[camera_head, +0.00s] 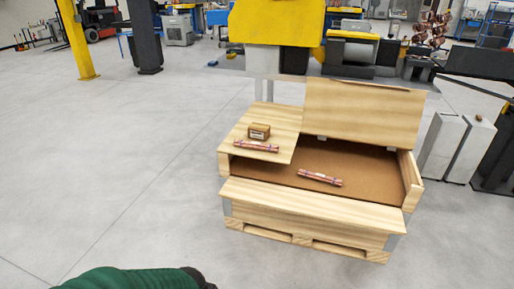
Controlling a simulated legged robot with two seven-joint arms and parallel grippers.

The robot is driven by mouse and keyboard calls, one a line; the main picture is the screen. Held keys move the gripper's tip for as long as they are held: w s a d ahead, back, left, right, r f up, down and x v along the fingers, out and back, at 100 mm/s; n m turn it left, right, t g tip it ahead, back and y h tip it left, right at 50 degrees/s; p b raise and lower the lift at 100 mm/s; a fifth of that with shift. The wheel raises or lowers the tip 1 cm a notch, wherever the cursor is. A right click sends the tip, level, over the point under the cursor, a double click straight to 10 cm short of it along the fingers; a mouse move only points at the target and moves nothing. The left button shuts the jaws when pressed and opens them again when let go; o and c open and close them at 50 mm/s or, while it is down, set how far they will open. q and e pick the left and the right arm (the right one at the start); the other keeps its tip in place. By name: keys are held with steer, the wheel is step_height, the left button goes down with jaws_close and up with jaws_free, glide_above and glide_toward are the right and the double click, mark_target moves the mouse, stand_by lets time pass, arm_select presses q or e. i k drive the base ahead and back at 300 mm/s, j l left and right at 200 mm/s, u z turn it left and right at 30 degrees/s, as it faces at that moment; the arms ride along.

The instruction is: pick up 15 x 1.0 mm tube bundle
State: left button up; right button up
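One copper tube bundle (256,146) lies on the wooden shelf board (240,127) at the left of the crate, just in front of a small brown box (259,131). It has a pale label and bands around it. A second copper tube bundle (320,178) lies on the brown floor inside the open wooden crate (310,215), also banded and labelled. The labels are too small to read, so I cannot tell which bundle is 15 x 1.0 mm. Neither of my grippers shows, and nothing touches either bundle.
The crate stands on a pallet base, with a wooden panel (364,112) raised at its back. Grey boxes (452,148) stand to its right. A yellow machine (277,22) is behind it. A green part with a dark end shows at the bottom left. The grey floor at left is clear.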

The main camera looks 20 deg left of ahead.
mark_target(260, 146)
steer(key=i+j+u, duration=0.5)
steer(key=i, duration=1.15)
steer(key=i+l+u, duration=0.25)
steer(key=i+u, duration=0.2)
steer(key=i, duration=1.15)
